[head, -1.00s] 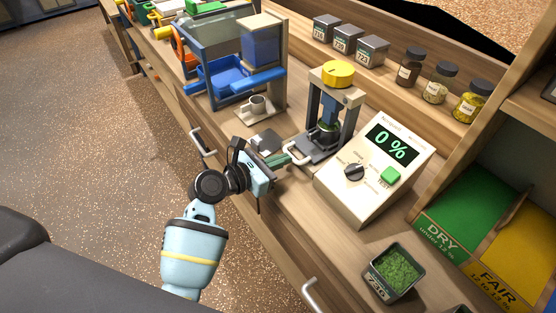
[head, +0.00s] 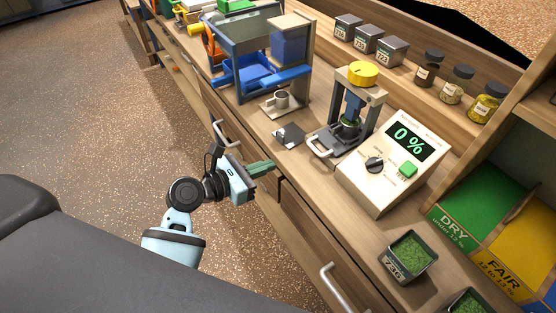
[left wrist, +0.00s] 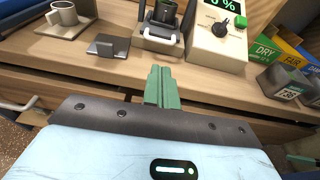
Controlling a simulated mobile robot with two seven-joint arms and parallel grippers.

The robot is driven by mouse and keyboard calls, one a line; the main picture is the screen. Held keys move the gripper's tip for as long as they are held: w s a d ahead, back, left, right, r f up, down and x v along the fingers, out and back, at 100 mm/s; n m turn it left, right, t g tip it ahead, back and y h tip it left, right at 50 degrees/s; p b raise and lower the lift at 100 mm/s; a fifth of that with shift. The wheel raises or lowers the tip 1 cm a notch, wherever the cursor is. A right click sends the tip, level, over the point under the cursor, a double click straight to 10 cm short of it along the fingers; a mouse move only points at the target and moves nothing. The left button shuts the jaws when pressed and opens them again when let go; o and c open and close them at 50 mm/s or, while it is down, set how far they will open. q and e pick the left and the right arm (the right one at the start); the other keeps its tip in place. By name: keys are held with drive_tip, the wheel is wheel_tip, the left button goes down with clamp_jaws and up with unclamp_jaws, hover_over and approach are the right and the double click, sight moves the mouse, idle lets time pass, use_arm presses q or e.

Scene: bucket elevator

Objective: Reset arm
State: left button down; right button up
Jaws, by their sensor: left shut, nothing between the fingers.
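My left gripper (head: 262,169) is at the front edge of the wooden bench, its green fingers closed together with nothing between them. It also shows in the left wrist view (left wrist: 162,88), fingers pointing toward the bench top. My left arm comes in from the lower left over the floor.
Close ahead are a small dark plate (head: 288,136), a cup on a stand (head: 281,99) and a press with a yellow knob (head: 362,74). The meter (head: 395,165) reads 0 %. A tin of green bits (head: 408,256) stands right. Drawer handles (head: 335,286) jut from the bench front.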

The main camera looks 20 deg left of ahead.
use_arm(q)
drive_tip(key=shift+s+a+r, duration=0.15)
drive_tip(key=shift+s+a, duration=0.2)
drive_tip(key=shift+s, duration=0.1)
use_arm(e)
drive_tip(key=shift+w, duration=0.25)
use_arm(q)
drive_tip(key=s+a+f+m+g+y+p, duration=0.25)
drive_tip(key=s+f+m+y, duration=0.25)
drive_tip(key=s+f+m, duration=0.85)
drive_tip(key=s+f+m+y+p, duration=0.1)
drive_tip(key=s+f+m, duration=0.3)
drive_tip(key=s+m, duration=1.3)
drive_tip(key=shift+d+f+g+y, duration=0.2)
drive_tip(key=shift+d+g+y, duration=0.25)
drive_tip(key=shift+y, duration=0.15)
use_arm(e)
drive_tip(key=w+r+t, duration=0.1)
drive_tip(key=w+r, duration=0.2)
drive_tip(key=r, duration=0.2)
drive_tip(key=shift+w+d, duration=0.15)
drive_tip(key=shift+d, duration=0.05)
